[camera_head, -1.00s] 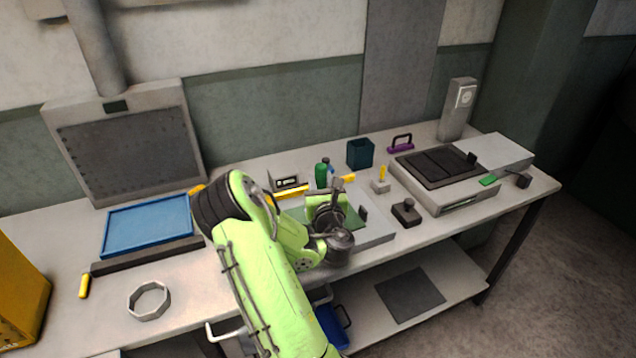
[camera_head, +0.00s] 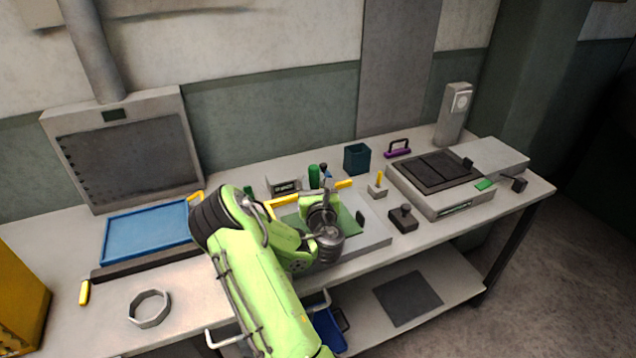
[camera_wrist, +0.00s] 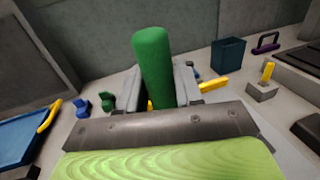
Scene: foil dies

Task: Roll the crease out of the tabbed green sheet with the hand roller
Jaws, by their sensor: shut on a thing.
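My gripper (camera_wrist: 160,92) is shut on an upright dark green cylinder (camera_wrist: 153,65), which looks like the hand roller's handle. Its lower part is hidden by my gripper. The handle (camera_head: 314,177) also shows in the head view, just behind my wrist. The green sheet (camera_head: 347,222) lies on a pale grey plate (camera_head: 376,238) below my gripper. My arm covers much of the sheet, so its crease cannot be made out. I cannot tell whether the roller touches the sheet.
A blue tray (camera_head: 147,231) and a ring (camera_head: 149,308) are on the left. A dark teal bin (camera_head: 357,158), a yellow-topped block (camera_head: 377,188), a dark stamp-like block (camera_head: 403,219) and a flat machine (camera_head: 440,180) stand right. The bench front left is mostly clear.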

